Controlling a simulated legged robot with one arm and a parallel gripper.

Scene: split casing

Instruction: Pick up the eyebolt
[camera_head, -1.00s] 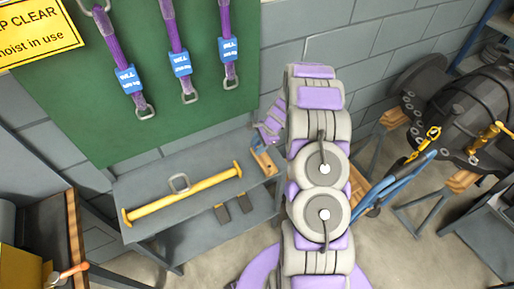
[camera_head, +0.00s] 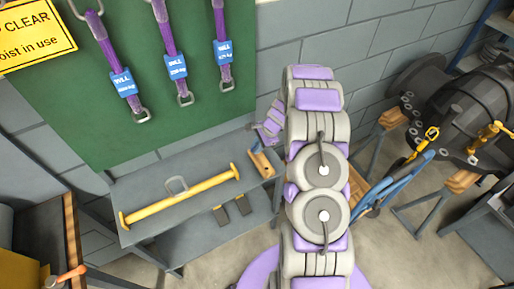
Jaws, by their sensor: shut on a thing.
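My gripper (camera_head: 264,132) is at the end of my arm, left of the upper arm links, and its purple parts show against the grey wall. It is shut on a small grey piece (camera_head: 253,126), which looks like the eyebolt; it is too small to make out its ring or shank. The gripper is raised above the wooden block (camera_head: 261,164) at the right end of the grey bench (camera_head: 150,187). My arm links hide part of the area right of the gripper.
A yellow lifting beam (camera_head: 180,196) with a grey shackle lies on the bench. Purple slings (camera_head: 170,45) with blue tags hang on a green board (camera_head: 85,95). A dark casing (camera_head: 465,110) on stands and a blue frame (camera_head: 395,185) are at the right.

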